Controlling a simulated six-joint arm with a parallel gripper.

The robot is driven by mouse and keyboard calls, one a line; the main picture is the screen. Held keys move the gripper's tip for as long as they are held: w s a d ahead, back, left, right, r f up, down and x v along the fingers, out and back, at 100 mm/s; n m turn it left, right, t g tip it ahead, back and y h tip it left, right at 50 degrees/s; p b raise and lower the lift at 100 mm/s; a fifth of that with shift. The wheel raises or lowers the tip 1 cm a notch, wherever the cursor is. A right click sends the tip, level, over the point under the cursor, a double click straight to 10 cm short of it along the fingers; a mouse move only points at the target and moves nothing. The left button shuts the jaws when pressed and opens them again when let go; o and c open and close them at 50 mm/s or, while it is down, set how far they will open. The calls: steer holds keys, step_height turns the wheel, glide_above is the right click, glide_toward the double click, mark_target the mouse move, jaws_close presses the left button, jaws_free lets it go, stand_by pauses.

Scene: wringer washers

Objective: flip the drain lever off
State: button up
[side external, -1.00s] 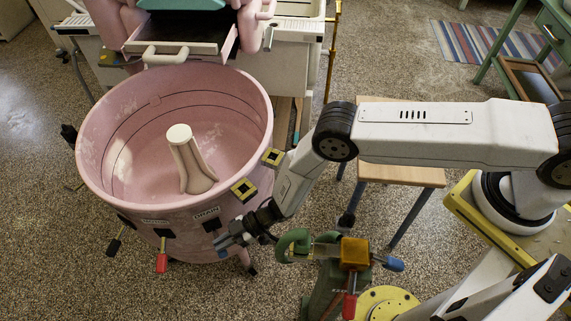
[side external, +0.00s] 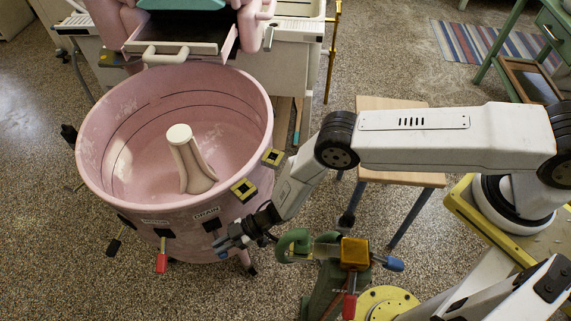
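The pink washer tub (side external: 175,95) stands at the left in the side external view. On its front is a DRAIN label (side external: 207,211) with a dark slot (side external: 212,225) beneath it. My gripper (side external: 222,245) is close to the tub's front just below that slot. Its fingertips are small and dark blue-grey here. The drain lever itself is not clearly visible; the gripper may cover it. I cannot tell whether the fingers touch or hold it.
A red-handled lever (side external: 161,260) and a black-handled lever (side external: 115,245) hang to the left on the tub front. A wooden stool (side external: 405,170) is behind my arm.

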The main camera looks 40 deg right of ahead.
steer(key=shift+f, duration=1.3)
steer(key=shift+r, duration=0.85)
steer(key=shift+d, duration=0.15)
steer(key=v, duration=0.6)
steer(key=shift+d+r, duration=0.15)
steer(key=shift+d, duration=0.2)
